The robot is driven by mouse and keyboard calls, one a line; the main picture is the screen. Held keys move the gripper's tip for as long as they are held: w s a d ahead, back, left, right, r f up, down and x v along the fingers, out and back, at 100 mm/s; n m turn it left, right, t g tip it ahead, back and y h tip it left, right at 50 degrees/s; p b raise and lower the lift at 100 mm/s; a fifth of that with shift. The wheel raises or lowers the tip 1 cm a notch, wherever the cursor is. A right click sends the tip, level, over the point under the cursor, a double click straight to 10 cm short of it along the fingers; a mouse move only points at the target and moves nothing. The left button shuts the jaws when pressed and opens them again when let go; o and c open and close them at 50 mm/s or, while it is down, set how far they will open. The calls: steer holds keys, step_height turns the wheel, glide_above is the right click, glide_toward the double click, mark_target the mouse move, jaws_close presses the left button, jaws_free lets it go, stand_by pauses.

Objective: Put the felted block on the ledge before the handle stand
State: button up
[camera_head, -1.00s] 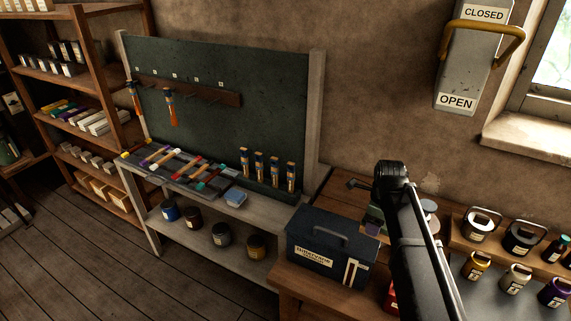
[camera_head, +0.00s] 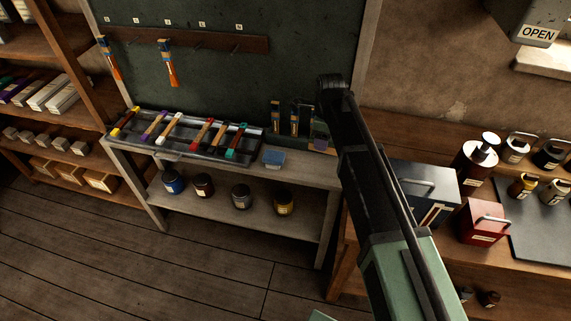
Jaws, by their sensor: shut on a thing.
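My arm reaches up from the lower right, and my gripper (camera_head: 318,124) is at its far end, over the right part of the grey bench. The arm and gripper hide much of the block. The handle stand (camera_head: 290,141) is at the back of the bench, with upright blue-and-tan handles. The gripper overlaps its right end. The ledge (camera_head: 305,172) is the pale bench surface before the stand. I cannot tell whether the block touches anything.
A flat blue block (camera_head: 274,158) lies on the bench left of my gripper. A tray (camera_head: 190,150) of coloured tools lies further left. Paint jars (camera_head: 241,196) stand on the lower shelf. A dark toolbox (camera_head: 425,185) and a red box (camera_head: 483,222) stand right of my arm.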

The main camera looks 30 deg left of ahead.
steer(key=n, duration=0.1)
glide_above(315, 170)
step_height(315, 170, down, 21)
steer(key=b, duration=2.1)
steer(key=shift+w, duration=0.1)
steer(key=shift+r, duration=0.25)
steer(key=shift+f, duration=0.25)
steer(key=o, duration=1)
steer(key=shift+r, duration=0.1)
step_height(315, 170, up, 12)
steer(key=p, duration=1.2)
steer(key=shift+r+p, duration=0.25)
steer(key=shift+p, duration=0.05)
